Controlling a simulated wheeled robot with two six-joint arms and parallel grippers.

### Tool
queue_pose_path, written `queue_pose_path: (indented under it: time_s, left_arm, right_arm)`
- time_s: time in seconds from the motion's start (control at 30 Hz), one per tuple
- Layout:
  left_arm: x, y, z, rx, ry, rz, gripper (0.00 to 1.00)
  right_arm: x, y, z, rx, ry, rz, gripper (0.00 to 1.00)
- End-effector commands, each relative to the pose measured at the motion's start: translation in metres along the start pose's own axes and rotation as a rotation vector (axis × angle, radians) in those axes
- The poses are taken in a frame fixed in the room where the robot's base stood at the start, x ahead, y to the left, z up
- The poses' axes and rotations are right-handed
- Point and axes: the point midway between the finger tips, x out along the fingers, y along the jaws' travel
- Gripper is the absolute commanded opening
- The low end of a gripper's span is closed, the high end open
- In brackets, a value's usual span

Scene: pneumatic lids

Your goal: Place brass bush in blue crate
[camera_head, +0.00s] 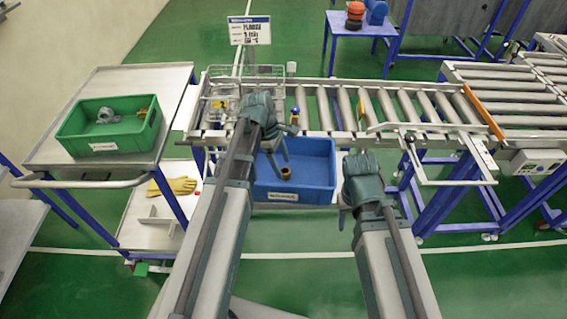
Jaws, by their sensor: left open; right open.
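A small brass bush (286,172) with a dark hole shows inside the outline of the blue crate (312,193), just below the fingers of my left gripper (276,158). I cannot tell if the bush rests on the crate floor or is above it. My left gripper is open and reaches down over the crate's left part. My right gripper (345,212) is open and empty, beside the crate's right end. The green crate (110,150) on the left trolley holds grey metal parts (105,115) and a small brass-coloured part (143,112).
A roller conveyor (345,108) runs behind the blue crate, with a wire basket (230,95) at its left end. Yellow gloves (172,186) lie on the trolley's lower shelf.

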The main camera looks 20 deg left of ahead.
Motion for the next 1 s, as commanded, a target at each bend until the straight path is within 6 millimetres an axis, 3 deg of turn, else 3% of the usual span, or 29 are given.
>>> queue_pose_path:
  time_s: [0.03,0.1,0.53,0.83,0.93,1.0]
  left_arm:
    - [-0.015,0.000,0.002,-0.001,0.000,0.000,0.73]
    - [-0.026,0.000,0.002,-0.001,0.000,0.000,0.73]
    - [-0.090,0.000,0.002,0.000,0.000,0.000,0.73]
    - [-0.093,-0.002,0.004,0.023,0.005,-0.003,0.73]
    - [-0.085,-0.015,0.024,0.171,0.033,-0.025,0.73]
    - [-0.076,-0.031,0.046,0.367,0.070,-0.056,0.73]
  right_arm:
    - [-0.015,0.001,0.001,0.000,0.000,0.000,0.50]
    - [-0.026,0.003,0.002,-0.001,0.000,0.000,0.50]
    - [-0.086,0.008,0.005,0.004,0.000,-0.001,0.50]
    - [-0.090,0.008,0.005,0.006,0.000,-0.002,0.50]
    - [-0.090,0.008,0.005,0.006,0.000,-0.002,0.50]
    - [-0.090,0.008,0.005,0.006,0.000,-0.002,0.50]
